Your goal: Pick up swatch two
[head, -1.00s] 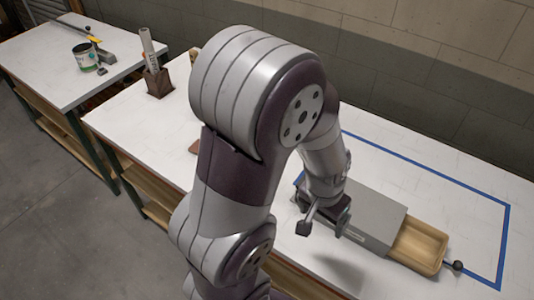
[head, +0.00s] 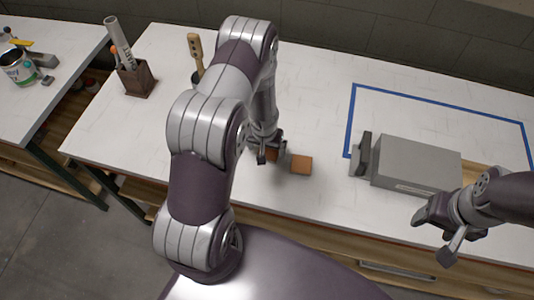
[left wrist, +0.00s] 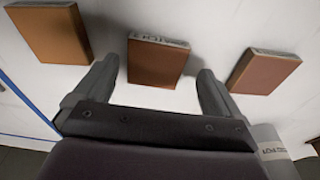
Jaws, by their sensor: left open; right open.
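Three flat brown swatch blocks lie in a row on the white table in the left wrist view: an orange-brown one (left wrist: 50,32) at left, a brown one (left wrist: 157,62) in the middle and a redder one (left wrist: 263,71) at right. In the head view my left gripper (head: 266,157) partly hides one block, with another (head: 301,164) just right. My right gripper (head: 437,235) is open and empty at the right.
A brown holder (head: 137,79) with a rolled tube and a wooden-handled brush (head: 196,52) stand behind left. A paint can (head: 18,66) is on the side table.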

